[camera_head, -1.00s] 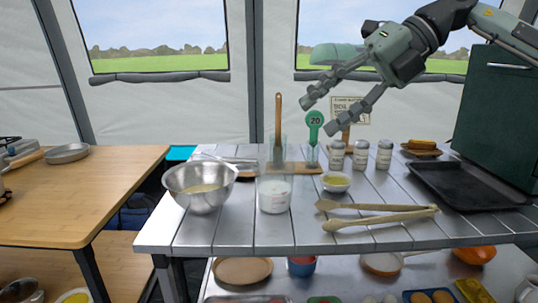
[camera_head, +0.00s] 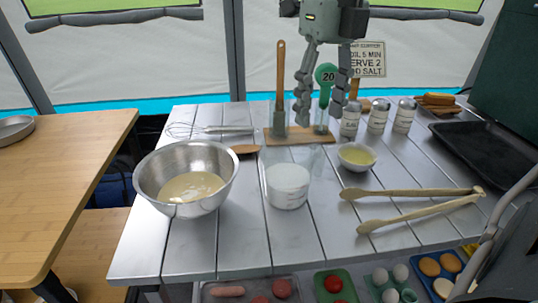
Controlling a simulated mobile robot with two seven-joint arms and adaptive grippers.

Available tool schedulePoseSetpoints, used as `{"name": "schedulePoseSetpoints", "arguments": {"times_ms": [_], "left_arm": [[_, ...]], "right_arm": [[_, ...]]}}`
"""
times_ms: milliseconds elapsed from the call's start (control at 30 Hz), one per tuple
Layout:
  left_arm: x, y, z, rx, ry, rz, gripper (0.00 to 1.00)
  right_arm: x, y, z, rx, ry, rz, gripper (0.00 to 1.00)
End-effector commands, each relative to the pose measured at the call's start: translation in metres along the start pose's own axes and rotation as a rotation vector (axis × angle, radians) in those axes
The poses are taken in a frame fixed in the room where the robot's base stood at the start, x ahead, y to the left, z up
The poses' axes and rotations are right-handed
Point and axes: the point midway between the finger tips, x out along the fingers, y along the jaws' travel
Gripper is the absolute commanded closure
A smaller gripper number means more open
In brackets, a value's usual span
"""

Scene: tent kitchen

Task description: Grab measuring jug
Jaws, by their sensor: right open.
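The measuring jug (camera_head: 287,187) is clear, with white contents, and stands upright on the slatted metal table (camera_head: 260,248) near its middle. My right gripper (camera_head: 318,118) hangs fingers down behind and above the jug, slightly to its right. Its two fingers are apart with nothing held between them. They overlap a green round sign marked 20 (camera_head: 327,74) in the picture. The gripper is clear of the jug. My left gripper is not in view.
A steel bowl (camera_head: 150,180) of batter stands left of the jug. A small bowl (camera_head: 357,157) and wooden tongs (camera_head: 415,207) lie to the right. A board (camera_head: 285,140) with a spatula (camera_head: 280,75), several shakers (camera_head: 377,116) and a dark tray (camera_head: 500,150) stand behind.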

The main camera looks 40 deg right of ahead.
Motion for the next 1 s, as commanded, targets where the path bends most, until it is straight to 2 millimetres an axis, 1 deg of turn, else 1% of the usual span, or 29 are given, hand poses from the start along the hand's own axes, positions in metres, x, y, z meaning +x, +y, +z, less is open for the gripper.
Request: {"name": "schedulePoseSetpoints", "arguments": {"times_ms": [267, 367, 500, 600, 700, 900, 933, 1000], "left_arm": [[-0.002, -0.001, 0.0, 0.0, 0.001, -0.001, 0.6], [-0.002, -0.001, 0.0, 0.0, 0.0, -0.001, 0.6], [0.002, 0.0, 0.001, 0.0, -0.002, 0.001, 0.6], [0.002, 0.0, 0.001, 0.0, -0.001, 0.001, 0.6], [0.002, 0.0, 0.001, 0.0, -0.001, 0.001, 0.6], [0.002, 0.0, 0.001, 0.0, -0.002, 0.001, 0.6], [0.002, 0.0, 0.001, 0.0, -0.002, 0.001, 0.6], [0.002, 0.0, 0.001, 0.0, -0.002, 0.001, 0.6]], "right_arm": [[0.027, 0.002, -0.002, -0.002, 0.002, 0.003, 0.49], [0.038, 0.004, -0.006, -0.003, 0.003, 0.003, 0.49], [0.059, 0.009, -0.015, -0.003, 0.003, 0.004, 0.49], [0.071, 0.008, -0.013, 0.001, 0.002, 0.003, 0.49], [0.077, 0.008, -0.013, 0.001, 0.0, 0.002, 0.49], [0.078, 0.008, -0.013, 0.001, -0.001, 0.001, 0.49], [0.077, 0.008, -0.013, 0.001, -0.001, 0.001, 0.5], [0.077, 0.008, -0.013, 0.001, -0.001, 0.001, 0.59]]}}
